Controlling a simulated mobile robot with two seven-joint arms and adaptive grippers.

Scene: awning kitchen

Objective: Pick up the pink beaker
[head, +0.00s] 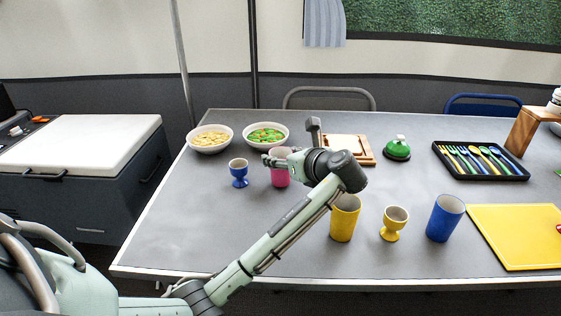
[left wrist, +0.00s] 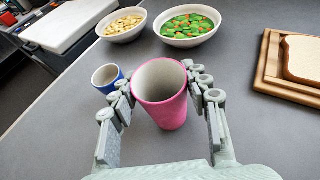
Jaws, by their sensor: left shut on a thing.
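The pink beaker (head: 279,176) stands upright on the grey table, partly covered by my left gripper (head: 274,161) in the head view. In the left wrist view the pink beaker (left wrist: 166,100) sits between the two fingers of my left gripper (left wrist: 163,95), its open rim facing the camera. The fingers are shut on its sides. Whether its base touches the table is hard to tell. My right gripper is in neither view.
A blue egg cup (head: 238,173) stands close left of the beaker. Bowls of chips (head: 210,139) and vegetables (head: 266,135) are behind. A bread board (head: 349,148), yellow beaker (head: 344,218), yellow egg cup (head: 393,223) and blue beaker (head: 445,218) stand to the right. The front left table is clear.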

